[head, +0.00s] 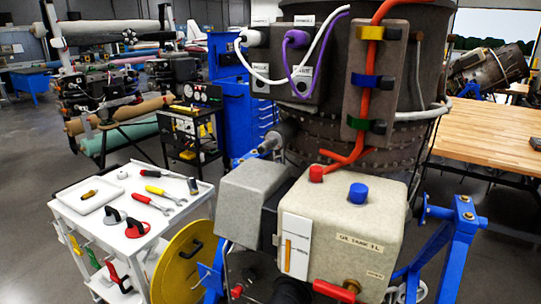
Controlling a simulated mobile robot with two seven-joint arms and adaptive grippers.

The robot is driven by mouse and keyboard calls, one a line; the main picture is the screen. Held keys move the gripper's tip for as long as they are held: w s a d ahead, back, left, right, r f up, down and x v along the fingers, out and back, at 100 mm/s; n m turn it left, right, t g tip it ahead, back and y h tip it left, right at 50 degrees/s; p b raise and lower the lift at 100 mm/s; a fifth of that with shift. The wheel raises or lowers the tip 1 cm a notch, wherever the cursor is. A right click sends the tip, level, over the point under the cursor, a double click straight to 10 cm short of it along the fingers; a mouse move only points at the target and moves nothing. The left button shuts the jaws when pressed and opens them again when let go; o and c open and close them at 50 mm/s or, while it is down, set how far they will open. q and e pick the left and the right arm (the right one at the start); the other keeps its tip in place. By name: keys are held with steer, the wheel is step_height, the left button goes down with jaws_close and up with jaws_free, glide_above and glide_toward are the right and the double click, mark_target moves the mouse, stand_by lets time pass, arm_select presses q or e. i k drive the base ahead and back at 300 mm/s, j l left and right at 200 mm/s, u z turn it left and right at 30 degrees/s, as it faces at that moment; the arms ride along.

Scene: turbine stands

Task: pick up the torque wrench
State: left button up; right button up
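Neither of my grippers is in the head view. A white tool cart (158,221) stands at the left. On its top lie a red-handled tool (147,201) and a yellow-handled tool (160,191), both with metal ends pointing right. They look like wrenches, but I cannot tell which one, if either, is the torque wrench. They lie flat and apart, close to each other.
A beige oil tank (350,225) on the turbine fills the middle. Floor is open at far left.

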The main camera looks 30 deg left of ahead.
mark_target(190, 179)
steer(key=u, duration=1.6)
steer(key=i+j+u, duration=0.5)
steer(key=i, duration=0.2)
steer(key=i+j+u, duration=0.3)
steer(key=i+u, duration=0.15)
steer(key=i+j+u, duration=0.15)
steer(key=i+u, duration=0.3)
steer(key=i+l+u, duration=0.1)
steer(key=i+u, duration=0.3)
steer(key=i, duration=0.15)
steer(key=i+j+z, duration=0.2)
steer(key=i, duration=0.2)
steer(key=i+z, duration=0.2)
steer(key=i, duration=0.25)
steer(key=i+z, duration=0.2)
steer(key=z, duration=0.2)
steer(key=i+j+z, duration=0.15)
steer(key=z, duration=0.25)
steer(key=i+j+z, duration=0.15)
steer(key=z, duration=0.25)
steer(key=i+j+z, duration=0.15)
steer(key=z, duration=0.25)
steer(key=j+z, duration=0.3)
steer(key=z, duration=0.15)
steer(key=i+j+z, duration=0.15)
steer(key=j+z, duration=0.25)
steer(key=i+j+z, duration=0.15)
steer(key=j+z, duration=1.05)
steer(key=j, duration=0.15)
